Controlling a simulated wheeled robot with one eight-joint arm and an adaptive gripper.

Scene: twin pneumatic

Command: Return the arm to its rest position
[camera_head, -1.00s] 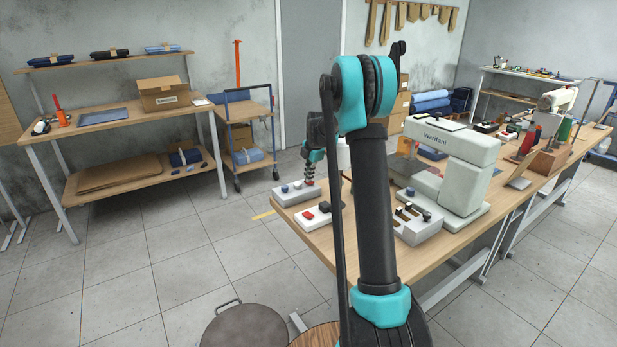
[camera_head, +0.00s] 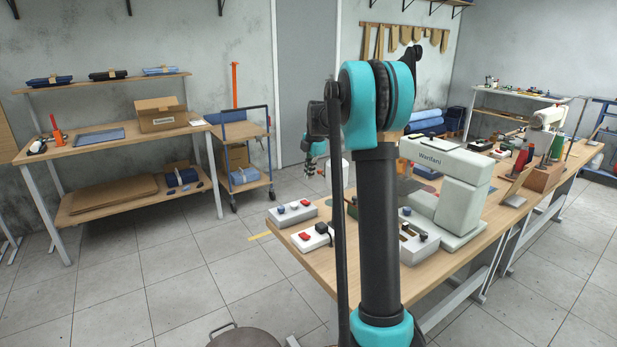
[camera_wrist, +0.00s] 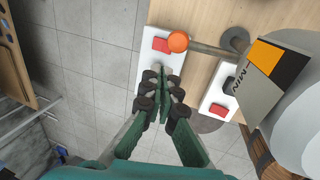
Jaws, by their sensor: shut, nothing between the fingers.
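My arm rises through the middle of the head view and bends over at its teal elbow. In the head view a button box (camera_head: 293,213) sits at the table's edge, apart from the gripper.
The pale sewing machine (camera_head: 462,185) and a lever box (camera_head: 414,247) stand right of my arm on the wooden table (camera_head: 315,275). An orange ball knob (camera_wrist: 178,42) shows near my fingertips. Open tiled floor (camera_head: 170,270) lies left, before a workbench (camera_head: 98,140) and trolley.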

